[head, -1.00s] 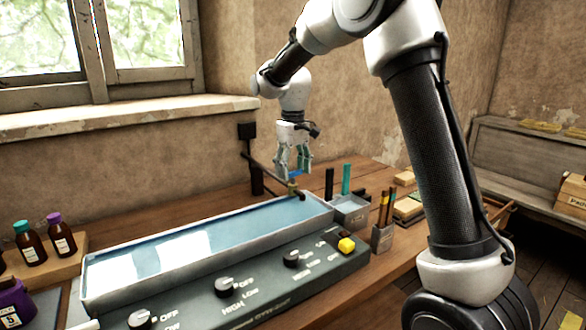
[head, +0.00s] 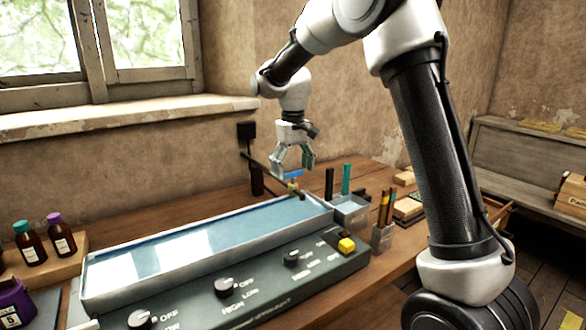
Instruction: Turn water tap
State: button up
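The water tap (head: 293,186) stands at the far right end of the long tray. It has a brass body with a blue handle (head: 293,174) on top and a dark spout over the tray. My gripper (head: 293,173) points down above the tap. The gripper holds nothing. The exact depth between fingertips and handle is hard to tell.
The water-filled tray (head: 92,296) lies along the table behind a dark control panel (head: 325,276) with knobs and a yellow button (head: 346,245). A dark pipe (head: 257,180) runs near the wall. A pen holder (head: 382,237) and a small clear container (head: 350,214) stand to the right.

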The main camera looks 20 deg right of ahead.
notch_tip(320, 180, up, 12)
dwell(0.7)
jog(key=s+d+f, duration=0.1)
jog(key=s+f, duration=0.2)
jog(key=f, duration=0.2)
jog(key=s+d+m+t, duration=0.1)
jog(key=s+d, duration=0.3)
jog(key=s, duration=0.6)
jog(key=s+d+m+t, duration=0.1)
jog(key=s+d, duration=0.4)
jog(key=s, duration=0.6)
jog(key=s+d+m+t, duration=0.1)
jog(key=s+d, duration=0.4)
jog(key=s, duration=0.5)
jog(key=shift+s+t, duration=0.3)
jog(key=shift+t, duration=0.4)
